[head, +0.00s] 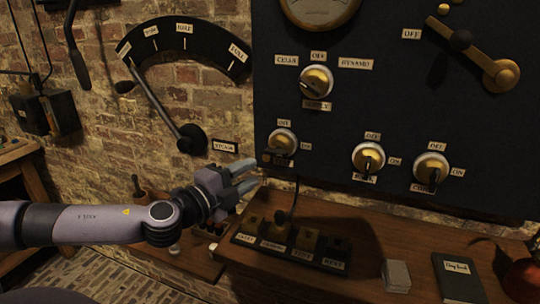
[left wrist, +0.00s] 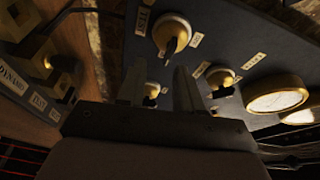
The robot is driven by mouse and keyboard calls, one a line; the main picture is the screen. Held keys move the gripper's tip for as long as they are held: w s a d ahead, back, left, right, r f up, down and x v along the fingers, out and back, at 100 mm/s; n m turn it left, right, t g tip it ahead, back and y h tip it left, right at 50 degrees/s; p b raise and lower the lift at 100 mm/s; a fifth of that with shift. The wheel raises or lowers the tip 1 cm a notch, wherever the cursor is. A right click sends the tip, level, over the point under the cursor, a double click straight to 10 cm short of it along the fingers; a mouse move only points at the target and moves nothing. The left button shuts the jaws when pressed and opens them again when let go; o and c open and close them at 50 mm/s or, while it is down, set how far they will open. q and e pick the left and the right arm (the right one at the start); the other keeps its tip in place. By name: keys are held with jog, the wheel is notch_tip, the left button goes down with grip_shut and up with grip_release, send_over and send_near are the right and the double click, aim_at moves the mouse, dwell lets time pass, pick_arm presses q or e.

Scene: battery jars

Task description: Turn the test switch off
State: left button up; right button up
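Three small brass switches with black pointers sit low on the dark panel, each marked OFF above and ON at right: a left switch (head: 282,141), a middle switch (head: 368,158) and a right switch (head: 432,172). My right gripper is out of view.
A selector knob (head: 316,81) and a large brass lever (head: 483,62) are higher on the panel. A wooden shelf (head: 350,225) below carries a labelled block (head: 290,245), cards (head: 396,275) and a dark book (head: 458,278). A wall lever (head: 165,110) is at left.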

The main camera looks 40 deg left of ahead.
aim_at(272, 154)
pick_arm(q)
jog(key=w+r+m+p, duration=0.1)
jog(key=w+r+m+h+p, duration=0.1)
jog(key=w, duration=0.1)
jog(key=shift+d, duration=0.15)
jog(key=shift+w, duration=0.5)
jog(key=shift+w+d+p, duration=0.2)
jog(key=shift+w+p, duration=0.4)
jog(key=shift+w, duration=0.15)
jog(key=shift+w+d+f+p, duration=0.15)
jog(key=shift+w+p, duration=0.25)
jog(key=shift+w, duration=0.7)
grip_shut()
